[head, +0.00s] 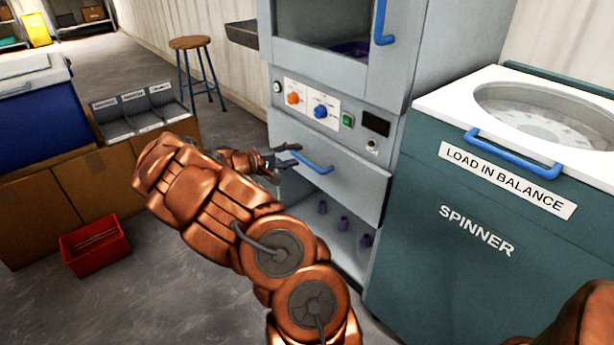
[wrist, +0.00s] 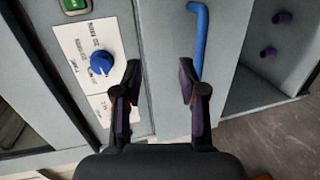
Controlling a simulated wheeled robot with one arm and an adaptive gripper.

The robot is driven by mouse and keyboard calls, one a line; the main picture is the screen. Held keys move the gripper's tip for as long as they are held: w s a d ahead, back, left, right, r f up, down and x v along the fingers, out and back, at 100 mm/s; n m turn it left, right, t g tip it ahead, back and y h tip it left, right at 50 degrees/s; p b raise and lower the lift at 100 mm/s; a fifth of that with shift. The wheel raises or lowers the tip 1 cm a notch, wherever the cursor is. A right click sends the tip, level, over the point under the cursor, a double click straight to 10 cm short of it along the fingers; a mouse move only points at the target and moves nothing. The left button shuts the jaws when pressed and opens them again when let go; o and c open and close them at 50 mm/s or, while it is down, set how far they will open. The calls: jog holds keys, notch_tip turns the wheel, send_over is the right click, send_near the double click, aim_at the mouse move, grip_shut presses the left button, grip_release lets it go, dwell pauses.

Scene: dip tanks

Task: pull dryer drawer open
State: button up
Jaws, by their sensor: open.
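The dryer is a tall grey cabinet, and its drawer (head: 347,178) has a flat grey front with a blue bar handle (head: 320,166). In the wrist view the handle (wrist: 199,38) lies just right of my right finger, its near end close to that fingertip. My gripper (head: 284,156) is at the left end of the handle in the head view. In the wrist view my gripper (wrist: 160,75) is open, with only grey panel between its fingers. I cannot tell if a finger touches the handle, or how far the drawer is out.
The dryer's control panel (head: 309,103) with orange and blue knobs is above the drawer. Purple pegs (head: 343,224) show in the recess below. The teal spinner (head: 450,230) stands close on the right. A red bin (head: 95,248) and cardboard boxes (head: 85,190) are on the left.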

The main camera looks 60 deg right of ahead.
jog(key=n+t+b, duration=0.1)
jog(key=b, duration=0.1)
send_near(305, 163)
jog(key=f+x, duration=0.1)
jog(key=x, duration=0.2)
jog(key=shift+h, duration=0.3)
jog(key=shift+r+b+x, duration=0.15)
jog(key=shift+b+x, duration=0.1)
jog(key=shift+x, duration=1.65)
jog(key=shift+r+b+x, duration=0.15)
jog(key=shift+b+x, duration=0.1)
jog(key=shift+x, duration=1.65)
jog(key=shift+s, duration=0.1)
grip_shut()
